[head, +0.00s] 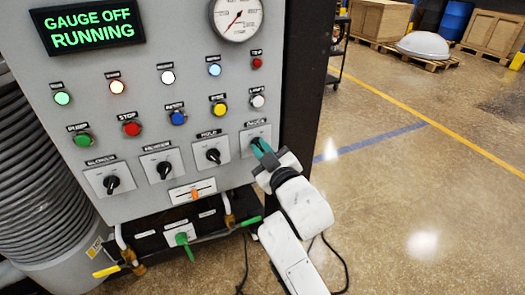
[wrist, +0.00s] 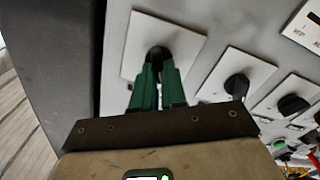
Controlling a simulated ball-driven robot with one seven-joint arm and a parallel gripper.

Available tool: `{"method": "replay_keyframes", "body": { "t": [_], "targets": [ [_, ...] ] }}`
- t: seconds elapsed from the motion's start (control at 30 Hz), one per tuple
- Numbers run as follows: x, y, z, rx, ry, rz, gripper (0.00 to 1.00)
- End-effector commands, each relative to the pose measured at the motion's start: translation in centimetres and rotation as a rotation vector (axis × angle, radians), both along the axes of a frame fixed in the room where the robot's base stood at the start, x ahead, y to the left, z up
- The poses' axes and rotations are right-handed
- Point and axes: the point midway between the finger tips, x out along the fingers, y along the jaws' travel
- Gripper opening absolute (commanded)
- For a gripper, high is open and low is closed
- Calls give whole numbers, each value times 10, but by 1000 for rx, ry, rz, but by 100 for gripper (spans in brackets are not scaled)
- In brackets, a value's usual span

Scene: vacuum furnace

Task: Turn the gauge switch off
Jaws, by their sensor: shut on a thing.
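The gauge switch (head: 250,134) is the rightmost of the row of black rotary knobs on square white plates, low on the grey panel. My gripper (head: 261,147) has its green fingers at this switch and covers its knob in the head view. In the wrist view, the green fingers of my gripper (wrist: 158,72) are shut on the black knob (wrist: 157,52). The knob's pointing direction is hidden by the fingers. The display (head: 88,26) at the top left of the panel reads "GAUGE OFF" and "RUNNING" in green.
Other rotary switches, such as the knob (head: 213,155), sit close to the left. Lamps and buttons are above, with a round dial (head: 236,17) at the top. An orange slider (head: 194,194) and valves with coloured handles lie below. Open floor (head: 420,190) is to the right.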

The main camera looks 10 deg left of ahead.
Motion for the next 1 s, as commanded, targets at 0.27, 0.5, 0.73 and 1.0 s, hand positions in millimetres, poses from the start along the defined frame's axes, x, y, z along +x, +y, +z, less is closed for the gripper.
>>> {"method": "replay_keyframes", "body": {
  "t": [0.27,0.5,0.73,1.0],
  "targets": [
    [0,0,0,-27,-18,0,0],
    [0,0,0,-27,-18,0,0],
    [0,0,0,-27,-18,0,28],
    [0,0,0,-25,-17,0,37]
  ]
}}
